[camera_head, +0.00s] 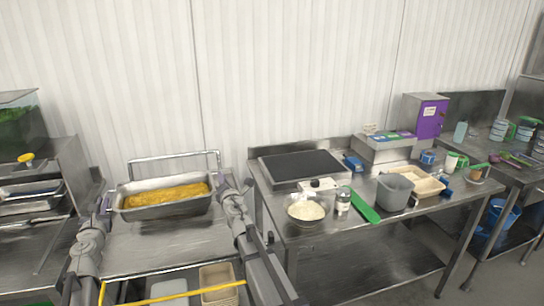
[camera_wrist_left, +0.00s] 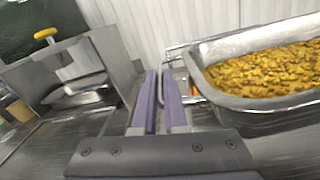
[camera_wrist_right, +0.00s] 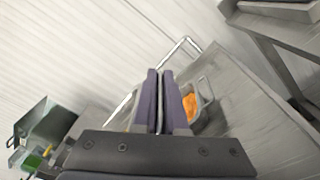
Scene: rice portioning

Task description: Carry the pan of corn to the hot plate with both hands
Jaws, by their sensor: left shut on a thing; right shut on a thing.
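The steel pan (camera_head: 166,211) of yellow corn is level over the steel cart top at the left; I cannot tell whether it touches that top. My left gripper (camera_head: 107,203) is shut on its left end, and my right gripper (camera_head: 221,187) is shut on its right end. In the left wrist view the closed fingers (camera_wrist_left: 166,92) are beside the pan's rim (camera_wrist_left: 222,98). In the right wrist view the closed fingers (camera_wrist_right: 160,95) hide part of the pan (camera_wrist_right: 207,92). The hot plate (camera_head: 301,166), flat and black-topped, stands on the table to the right, with its top clear.
The steel table (camera_head: 318,230) has a bowl of rice (camera_head: 306,212), a jar (camera_head: 343,201), a green spatula (camera_head: 364,206) and a grey tub (camera_head: 395,191) in front and to the right of the hot plate. A rail (camera_head: 175,157) stands behind the pan. A gap separates cart and table.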

